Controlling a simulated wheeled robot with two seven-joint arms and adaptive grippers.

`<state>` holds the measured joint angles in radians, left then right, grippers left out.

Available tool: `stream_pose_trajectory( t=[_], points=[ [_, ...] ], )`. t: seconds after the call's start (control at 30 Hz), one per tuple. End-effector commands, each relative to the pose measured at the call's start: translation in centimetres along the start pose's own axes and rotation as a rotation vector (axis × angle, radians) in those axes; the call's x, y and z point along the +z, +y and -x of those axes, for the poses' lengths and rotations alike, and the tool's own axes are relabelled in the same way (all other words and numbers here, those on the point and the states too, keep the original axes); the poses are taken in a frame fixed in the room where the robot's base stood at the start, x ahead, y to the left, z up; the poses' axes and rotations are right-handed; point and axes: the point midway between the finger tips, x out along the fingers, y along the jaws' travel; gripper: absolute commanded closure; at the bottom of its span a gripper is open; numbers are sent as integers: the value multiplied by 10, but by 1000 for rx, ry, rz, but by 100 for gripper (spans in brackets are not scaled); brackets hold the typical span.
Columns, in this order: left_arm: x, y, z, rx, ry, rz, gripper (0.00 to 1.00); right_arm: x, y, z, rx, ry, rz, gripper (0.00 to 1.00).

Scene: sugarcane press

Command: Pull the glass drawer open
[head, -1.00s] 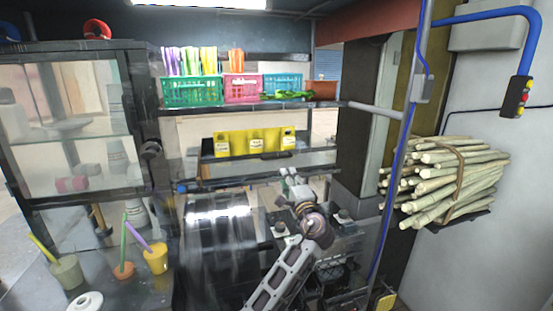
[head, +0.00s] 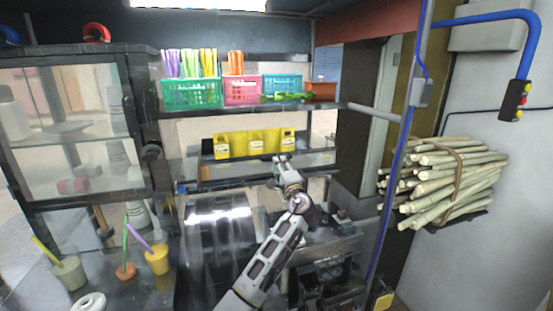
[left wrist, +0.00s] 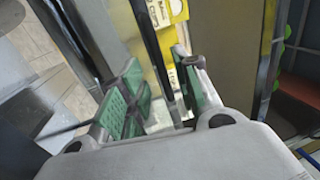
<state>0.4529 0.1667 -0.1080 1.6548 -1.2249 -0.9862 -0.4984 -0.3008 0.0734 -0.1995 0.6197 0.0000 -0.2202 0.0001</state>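The glass drawer appears to be the glass-fronted, dark-framed compartment at the middle back of the head view, with a long dark front bar (head: 228,182). Yellow containers (head: 256,146) stand in a row behind or above it. My left gripper (head: 283,159) is raised in front of its right part, near the rightmost yellow container. In the left wrist view, the green-padded fingers (left wrist: 160,95) are apart. A dark bar (left wrist: 147,40) runs down towards the gap, with yellow containers (left wrist: 168,15) behind. I cannot tell whether the fingers touch the bar. My right gripper is not in view.
A glass cabinet (head: 75,135) stands at left, above cups with coloured straws (head: 157,258). A shiny metal drum (head: 217,245) sits below the compartment. Coloured baskets (head: 192,93) line the upper shelf. A sugarcane bundle (head: 450,180) and a metal post (head: 405,150) are at right.

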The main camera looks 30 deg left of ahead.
Motion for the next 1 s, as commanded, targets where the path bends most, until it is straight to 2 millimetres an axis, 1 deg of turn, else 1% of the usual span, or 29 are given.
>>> stream_pose_trajectory(
  t=[0.03,0.2,0.4,0.6,0.9,1.0],
  points=[
    [0,-1,-6,0,-1,-1,68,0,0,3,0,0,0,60],
    [0,-1,-26,0,-1,-1,68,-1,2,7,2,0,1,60],
    [0,0,-42,1,0,-1,68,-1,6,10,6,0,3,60],
    [0,1,-49,2,0,0,68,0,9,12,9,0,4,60],
    [0,1,-50,1,0,0,68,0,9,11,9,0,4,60],
    [0,1,-49,1,0,0,81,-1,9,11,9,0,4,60]
  ],
)
